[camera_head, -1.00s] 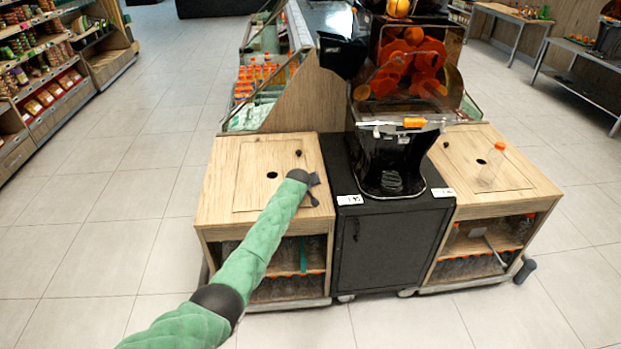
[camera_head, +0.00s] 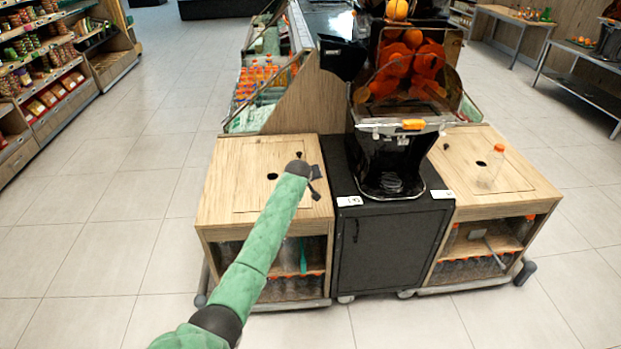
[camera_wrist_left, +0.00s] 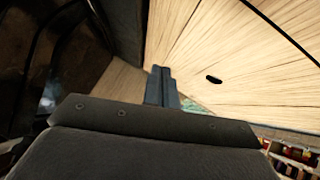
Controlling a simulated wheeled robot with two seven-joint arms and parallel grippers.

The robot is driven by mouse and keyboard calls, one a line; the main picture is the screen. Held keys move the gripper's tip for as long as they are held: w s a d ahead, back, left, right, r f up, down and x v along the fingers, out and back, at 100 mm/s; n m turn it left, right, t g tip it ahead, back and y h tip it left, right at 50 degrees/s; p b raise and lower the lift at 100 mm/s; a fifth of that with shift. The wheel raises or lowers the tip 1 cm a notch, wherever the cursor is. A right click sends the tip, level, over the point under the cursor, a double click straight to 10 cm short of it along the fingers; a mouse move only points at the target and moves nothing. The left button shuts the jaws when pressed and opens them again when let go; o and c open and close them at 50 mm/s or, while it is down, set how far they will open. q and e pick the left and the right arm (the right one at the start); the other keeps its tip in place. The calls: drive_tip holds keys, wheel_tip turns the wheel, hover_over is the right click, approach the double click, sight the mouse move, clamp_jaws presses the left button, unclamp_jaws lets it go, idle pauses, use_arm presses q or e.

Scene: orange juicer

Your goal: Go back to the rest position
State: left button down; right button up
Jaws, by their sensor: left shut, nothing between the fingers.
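My left arm, in green padding, reaches in from the lower left in the head view. My left gripper (camera_head: 313,182) is over the right edge of the left wooden counter (camera_head: 232,160), beside the black juicer (camera_head: 391,160). In the left wrist view its fingers (camera_wrist_left: 161,88) are closed together with nothing between them, and the wooden counter top (camera_wrist_left: 235,50) lies behind them. My right gripper does not show in either view.
A black cabinet (camera_head: 388,245) stands under the juicer. A clear bottle with an orange cap (camera_head: 491,167) stands on the right wooden counter (camera_head: 460,150). Stocked shelves (camera_head: 45,70) are at the far left. Tiled floor (camera_head: 110,220) is open on the left.

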use_arm(q)
drive_tip(key=s+r+b, duration=0.1)
drive_tip(key=s+r, duration=0.2)
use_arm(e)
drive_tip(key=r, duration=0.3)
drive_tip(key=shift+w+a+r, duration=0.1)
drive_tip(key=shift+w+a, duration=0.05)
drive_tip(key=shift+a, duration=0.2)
use_arm(q)
drive_tip(key=shift+m, duration=0.3)
